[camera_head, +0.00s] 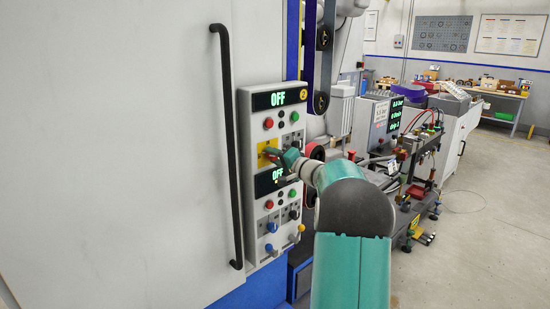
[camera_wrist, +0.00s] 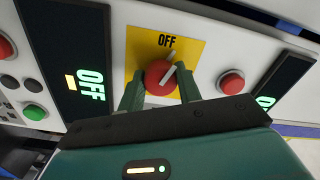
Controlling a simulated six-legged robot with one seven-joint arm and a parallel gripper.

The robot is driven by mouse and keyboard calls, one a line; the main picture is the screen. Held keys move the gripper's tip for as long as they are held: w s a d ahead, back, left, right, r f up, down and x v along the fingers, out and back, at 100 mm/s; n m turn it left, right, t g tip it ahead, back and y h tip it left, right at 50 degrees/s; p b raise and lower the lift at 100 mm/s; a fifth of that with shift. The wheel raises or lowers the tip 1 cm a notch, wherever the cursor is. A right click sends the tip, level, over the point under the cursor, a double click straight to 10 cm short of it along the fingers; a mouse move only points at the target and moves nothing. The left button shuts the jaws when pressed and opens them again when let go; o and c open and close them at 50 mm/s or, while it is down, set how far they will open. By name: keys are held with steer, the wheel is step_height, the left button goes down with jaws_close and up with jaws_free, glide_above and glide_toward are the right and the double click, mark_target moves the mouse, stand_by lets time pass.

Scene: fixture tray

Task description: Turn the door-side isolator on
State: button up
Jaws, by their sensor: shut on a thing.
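The isolator is a red rotary knob (camera_wrist: 157,78) with a pale pointer bar, on a yellow plate (camera_wrist: 138,48) marked OFF. In the wrist view the pointer slants up and slightly right, towards the OFF mark. My gripper (camera_wrist: 160,92) has a green finger on each side of the knob and is shut on it. In the head view, my gripper (camera_head: 277,156) reaches the yellow plate (camera_head: 263,161) on the door side of the grey control panel (camera_head: 246,170). There the gripper largely hides the knob.
An upper display (camera_head: 278,99) and a lower display (camera_head: 270,179) both read OFF. Several coloured buttons and levers surround the plate, including a red button (camera_wrist: 231,83) close to my gripper. A long black door handle (camera_head: 229,150) stands left of the panel. Open floor lies far right.

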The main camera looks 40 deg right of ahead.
steer(key=m, duration=1.4)
steer(key=shift+m+h, duration=0.3)
stand_by(0.3)
steer(key=o, duration=1)
steer(key=s, duration=1.4)
steer(key=shift+d+f, duration=0.2)
steer(key=shift+w, duration=0.1)
